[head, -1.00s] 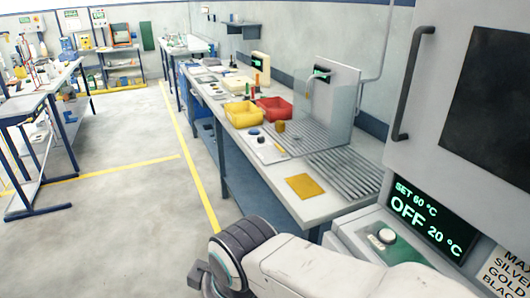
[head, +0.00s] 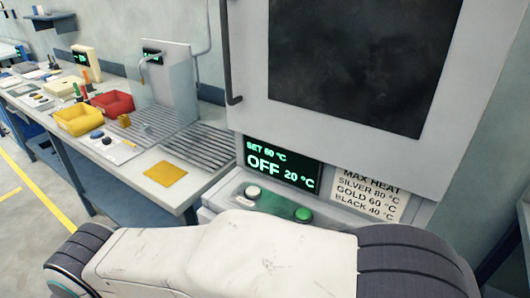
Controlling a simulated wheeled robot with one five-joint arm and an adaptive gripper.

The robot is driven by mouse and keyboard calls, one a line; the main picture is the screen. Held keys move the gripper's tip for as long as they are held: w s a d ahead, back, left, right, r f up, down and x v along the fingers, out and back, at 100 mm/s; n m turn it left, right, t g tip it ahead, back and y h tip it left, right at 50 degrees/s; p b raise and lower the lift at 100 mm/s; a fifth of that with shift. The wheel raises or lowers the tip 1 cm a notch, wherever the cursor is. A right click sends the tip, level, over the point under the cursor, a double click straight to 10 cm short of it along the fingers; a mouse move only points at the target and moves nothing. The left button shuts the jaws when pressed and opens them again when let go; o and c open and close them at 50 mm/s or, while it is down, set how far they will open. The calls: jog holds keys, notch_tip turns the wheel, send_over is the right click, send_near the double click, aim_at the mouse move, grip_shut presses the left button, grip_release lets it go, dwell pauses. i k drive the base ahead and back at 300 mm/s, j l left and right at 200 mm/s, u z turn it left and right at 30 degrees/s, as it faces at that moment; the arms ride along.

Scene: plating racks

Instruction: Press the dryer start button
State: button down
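The dryer (head: 330,115) is a large grey cabinet with a dark window, in the right half of the head view. Its display (head: 282,165) reads "SET 60 °C", "OFF" and "20 °C". Below the display is a panel with a white round knob or button (head: 253,192) at its left and a green button (head: 303,214) at its right. No word on either control can be read. My arm lies across the bottom of the view, in front of the panel. My gripper is out of view.
A heat label (head: 368,193) is right of the display. A dark vertical handle (head: 228,55) is on the dryer's left. The bench at left holds a yellow bin (head: 78,119), a red bin (head: 112,102), a yellow square (head: 165,174) and a ribbed drain surface (head: 200,145). Floor shows at far left.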

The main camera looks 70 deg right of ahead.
aim_at(303, 214)
jog(key=z, duration=2.9)
